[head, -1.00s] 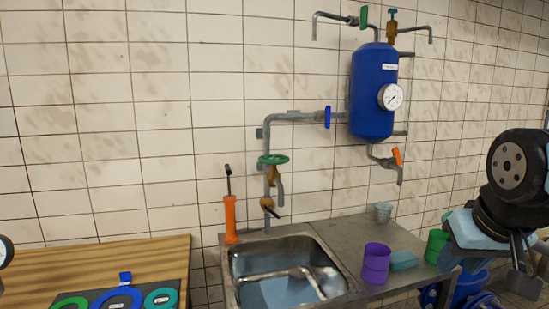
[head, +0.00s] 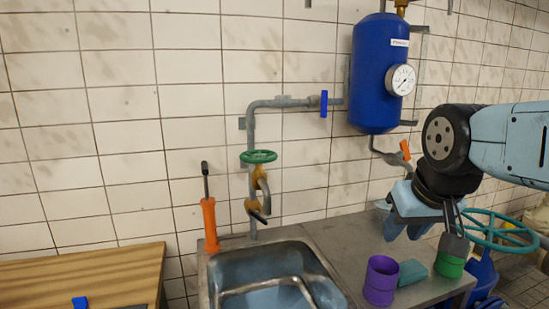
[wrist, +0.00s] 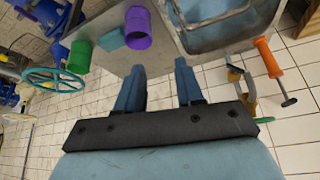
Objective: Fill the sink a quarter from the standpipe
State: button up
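The sink (head: 211,291) is a steel basin at the lower middle of the head view, cut by the bottom edge. Its inside looks bluish, and I cannot tell the water level. No stream shows from the tap.
A purple cup (head: 381,282), a teal block (head: 411,272) and a green cup (head: 450,258) stand right of the sink. An orange pump-like tool (head: 209,226) stands left. A blue tank (head: 378,75) hangs above. A teal wheel (head: 497,232) stands right. A wooden table (head: 90,280) is lower left.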

jog(key=m+g+y, duration=0.2)
jog(key=g+y, duration=0.1)
jog(key=y, duration=1.4)
send_near(275, 154)
jog(key=a, duration=0.3)
jog(key=a+f, duration=0.1)
jog(key=a, duration=0.2)
jog(key=w+a, duration=0.1)
jog(key=a, duration=0.3)
jog(key=shift+f, duration=0.25)
grip_shut()
jog(key=shift+d, duration=0.1)
